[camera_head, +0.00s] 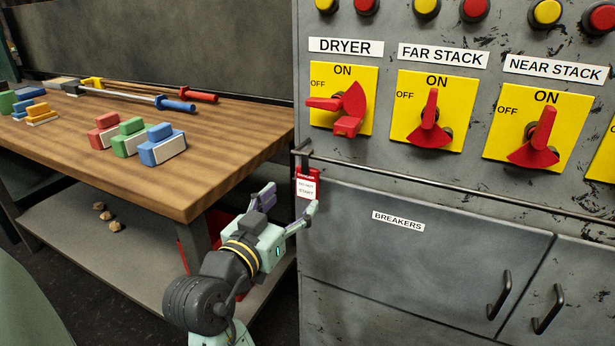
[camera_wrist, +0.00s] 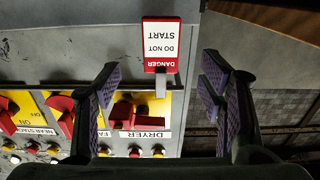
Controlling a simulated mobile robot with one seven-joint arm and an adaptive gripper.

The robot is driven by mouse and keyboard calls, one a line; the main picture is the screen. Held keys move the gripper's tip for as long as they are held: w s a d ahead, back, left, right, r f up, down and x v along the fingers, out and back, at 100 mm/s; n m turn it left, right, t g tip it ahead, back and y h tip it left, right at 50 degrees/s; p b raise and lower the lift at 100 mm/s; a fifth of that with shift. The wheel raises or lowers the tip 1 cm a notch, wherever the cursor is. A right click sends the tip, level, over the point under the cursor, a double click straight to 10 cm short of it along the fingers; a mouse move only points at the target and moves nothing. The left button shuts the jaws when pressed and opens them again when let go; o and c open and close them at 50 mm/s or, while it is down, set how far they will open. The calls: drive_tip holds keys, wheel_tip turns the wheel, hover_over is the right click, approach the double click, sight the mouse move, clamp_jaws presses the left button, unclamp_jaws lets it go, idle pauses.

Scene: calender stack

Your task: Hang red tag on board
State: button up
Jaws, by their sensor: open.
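The red tag (camera_head: 307,184), with a white label, is upright at the left end of the thin rail (camera_head: 420,182) on the grey board (camera_head: 385,160). It seems to hang there, but its exact contact with the rail is too small to tell. In the wrist view the tag (camera_wrist: 160,45) appears upside down, reading DANGER DO NOT START, with a pale strip at its red end. My gripper (camera_head: 290,199) is open just below and in front of the tag. In the wrist view the purple-padded fingers (camera_wrist: 160,88) are spread wide, with nothing held between them.
The DRYER switch (camera_head: 345,108) has its red handle toward OFF; the FAR STACK (camera_head: 431,120) and NEAR STACK (camera_head: 536,138) handles point up toward ON. A wooden bench (camera_head: 215,165) with coloured blocks and tools stands left of the board. Cabinet handles (camera_head: 500,295) protrude at lower right.

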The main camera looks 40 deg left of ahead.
sight(306, 181)
drive_tip(key=p+x, duration=0.1)
drive_tip(key=x, duration=0.7)
drive_tip(key=shift+w+a+r+p, duration=0.15)
drive_tip(key=shift+w+a+p, duration=0.05)
drive_tip(key=shift+w+p, duration=0.1)
drive_tip(key=shift+c, duration=0.5)
drive_tip(key=c, duration=1.2)
drive_tip(key=shift+o, duration=0.2)
drive_tip(key=shift+r, duration=0.15)
